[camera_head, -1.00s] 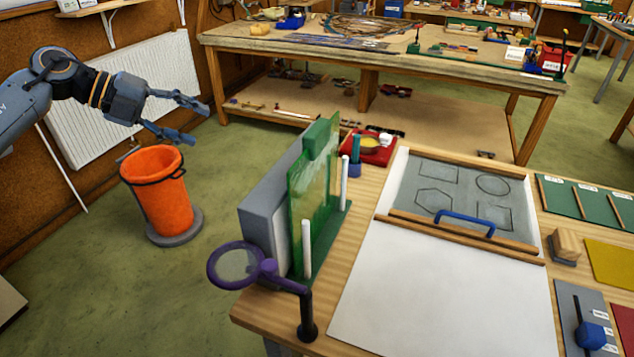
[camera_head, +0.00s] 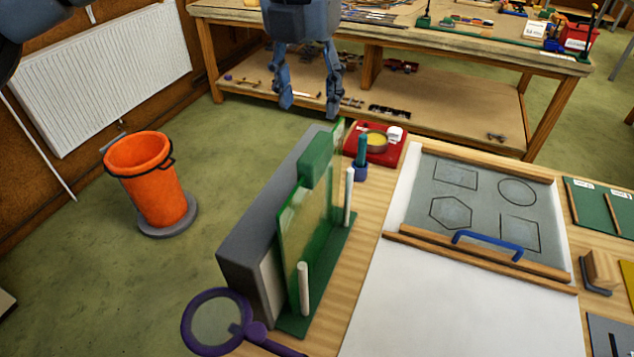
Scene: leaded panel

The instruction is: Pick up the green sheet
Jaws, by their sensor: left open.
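The green sheet (camera_head: 306,228) is a translucent pane standing upright on edge in a green rack (camera_head: 326,271) at the left side of the near bench. Two white posts (camera_head: 303,289) stand on its right side, and a grey block (camera_head: 263,230) stands close on its left. A darker green block (camera_head: 316,160) sits at its top edge. My left gripper (camera_head: 307,102) points down, open and empty, above and beyond the sheet in the picture, apart from it. My right gripper is not in view.
A purple-rimmed magnifier (camera_head: 228,308) stands at the near left corner. A red tray (camera_head: 381,158) and a blue holder (camera_head: 360,172) are behind the rack. A drawing board (camera_head: 448,310) lies right. An orange bucket (camera_head: 148,178) stands on the floor.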

